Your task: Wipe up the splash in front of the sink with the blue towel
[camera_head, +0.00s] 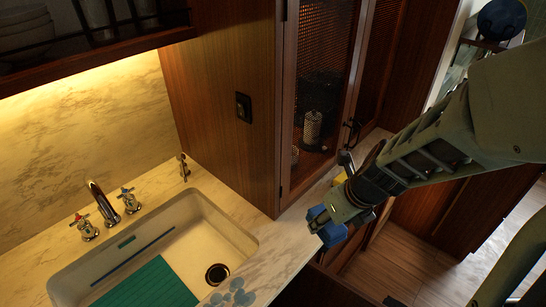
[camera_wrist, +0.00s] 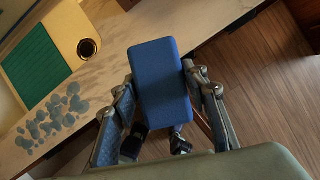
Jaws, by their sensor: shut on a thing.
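The blue towel (camera_head: 327,229) looks like a folded block. My gripper (camera_head: 333,215) is shut on it, just off the counter's front edge and to the right of the sink. In the wrist view the towel (camera_wrist: 162,85) sits between the two fingers, one on each long side. The splash (camera_head: 232,294) is a patch of blue-grey round spots on the marble in front of the sink, partly cut off by the bottom of the head view. It shows whole in the wrist view (camera_wrist: 50,118), left of the towel. The sink (camera_head: 205,225) is pale with a dark drain.
A green ribbed mat (camera_head: 150,287) lies over part of the sink. The faucet (camera_head: 102,202) and its handles stand behind the sink. A tall wooden cabinet (camera_head: 230,110) rises from the counter right of the sink. A yellow object (camera_head: 345,174) shows partly behind my gripper.

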